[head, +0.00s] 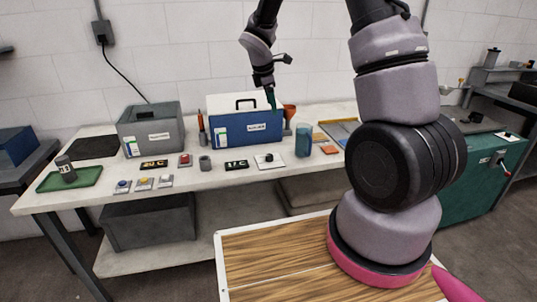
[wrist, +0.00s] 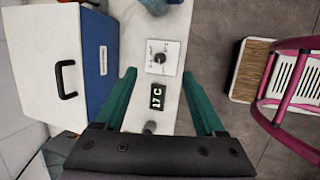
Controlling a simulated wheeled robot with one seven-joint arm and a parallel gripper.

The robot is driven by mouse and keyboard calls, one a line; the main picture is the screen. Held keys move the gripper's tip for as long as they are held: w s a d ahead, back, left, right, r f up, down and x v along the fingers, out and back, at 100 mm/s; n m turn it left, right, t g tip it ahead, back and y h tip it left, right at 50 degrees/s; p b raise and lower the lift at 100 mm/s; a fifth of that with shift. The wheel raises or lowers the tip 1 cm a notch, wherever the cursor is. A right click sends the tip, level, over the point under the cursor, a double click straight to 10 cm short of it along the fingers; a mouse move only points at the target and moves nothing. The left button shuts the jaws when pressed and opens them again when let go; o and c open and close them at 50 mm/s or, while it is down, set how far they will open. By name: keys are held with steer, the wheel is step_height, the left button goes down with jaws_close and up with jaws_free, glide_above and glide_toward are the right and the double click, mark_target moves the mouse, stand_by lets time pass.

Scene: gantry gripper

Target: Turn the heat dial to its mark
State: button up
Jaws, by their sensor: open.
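The heat dial (head: 268,158) is a small dark knob on a white plate on the bench, in front of the blue and white box. In the wrist view the dial (wrist: 160,58) shows near the middle top, with small marks on its plate that are too small to read. A black display (head: 236,165) beside it seems to read 17 C; it also shows in the wrist view (wrist: 157,97). My gripper (head: 272,104) is open and empty, raised above the bench in front of the box. In the wrist view its green fingers (wrist: 158,74) stand apart, either side of the display and dial.
The blue and white box (head: 249,127) with a black handle stands behind the dial. A grey cup (head: 205,163), a teal cup (head: 303,140) and an orange block (head: 329,149) are nearby. Several small switch plates (head: 144,184) lie at left. The bench front edge is clear.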

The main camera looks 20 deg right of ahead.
mark_target(269, 155)
steer(key=w+f+n, duration=0.2)
steer(key=f, duration=0.6)
steer(key=w+f+n, duration=0.2)
steer(key=f, duration=0.6)
steer(key=w+f+n, duration=0.2)
steer(key=f+n, duration=0.1)
steer(key=f, duration=0.5)
steer(key=shift+d+f+g+h, duration=0.15)
steer(key=shift+d+g+h, duration=0.15)
jaws_close()
